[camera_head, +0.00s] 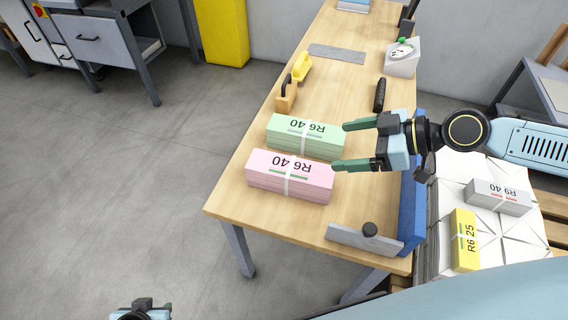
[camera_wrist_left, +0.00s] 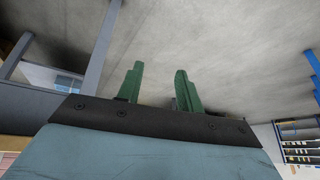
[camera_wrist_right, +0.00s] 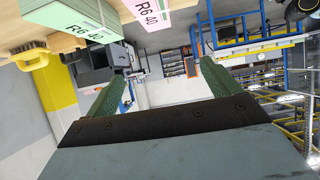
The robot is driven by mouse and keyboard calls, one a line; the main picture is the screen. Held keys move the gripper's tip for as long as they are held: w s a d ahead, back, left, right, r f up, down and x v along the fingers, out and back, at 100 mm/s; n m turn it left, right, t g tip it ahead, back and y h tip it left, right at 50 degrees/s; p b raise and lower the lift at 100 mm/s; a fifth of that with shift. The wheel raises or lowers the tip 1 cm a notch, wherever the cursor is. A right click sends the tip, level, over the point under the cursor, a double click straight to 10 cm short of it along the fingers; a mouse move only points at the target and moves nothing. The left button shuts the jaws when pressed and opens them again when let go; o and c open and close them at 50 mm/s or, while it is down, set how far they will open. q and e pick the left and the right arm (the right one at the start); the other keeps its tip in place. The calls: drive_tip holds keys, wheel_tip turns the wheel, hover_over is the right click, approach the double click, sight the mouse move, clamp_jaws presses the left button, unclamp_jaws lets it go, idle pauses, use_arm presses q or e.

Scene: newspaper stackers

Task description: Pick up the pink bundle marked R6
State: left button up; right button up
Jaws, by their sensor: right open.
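The pink bundle (camera_head: 288,182), marked R6 40 with a white band, lies flat near the front of the wooden table. It also shows at the top of the right wrist view (camera_wrist_right: 147,12). A green bundle (camera_head: 300,140), also marked R6 40, lies just behind it. My right gripper (camera_head: 338,146) is open and empty, with its fingers pointing left, beside the right ends of the two bundles. The lower finger is close to the pink bundle's right end; I cannot tell if they touch. My left gripper (camera_wrist_left: 157,85) is open and empty, away from the table over the floor.
A yellow bundle (camera_head: 465,240) and grey bundle (camera_head: 498,197) lie on white stacks to the right.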

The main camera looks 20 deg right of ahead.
wheel_tip(320, 180, down, 4)
drive_tip(key=r+b, duration=0.1)
drive_tip(key=b, duration=0.6)
approach(290, 166)
drive_tip(key=x, duration=0.3)
drive_tip(key=shift+w+a+f, duration=0.1)
drive_tip(key=shift+a+f, duration=0.1)
drive_tip(key=shift+f, duration=0.15)
drive_tip(key=shift+w+a+f, duration=0.25)
drive_tip(key=shift+a+f, duration=0.05)
drive_tip(key=shift+a, duration=0.05)
drive_tip(key=b+x, duration=0.1)
drive_tip(key=x, duration=0.4)
drive_tip(key=shift+s+b, duration=0.1)
drive_tip(key=shift+b, duration=0.2)
use_arm(q)
drive_tip(key=w+d+r+t+h, duration=0.1)
drive_tip(key=w+d+r+t, duration=0.2)
drive_tip(key=r, duration=0.6)
drive_tip(key=w+d+r+t+h, duration=0.2)
drive_tip(key=r+t, duration=0.3)
drive_tip(key=r, duration=0.4)
drive_tip(key=w+d+r+t+h, duration=0.1)
drive_tip(key=w+d+r+t, duration=0.3)
drive_tip(key=r, duration=0.5)
drive_tip(key=shift+d+r+m+t+h, duration=0.15)
drive_tip(key=shift+m+t+h, duration=0.2)
drive_tip(key=shift+t, duration=0.25)
use_arm(e)
drive_tip(key=shift+a, duration=0.2)
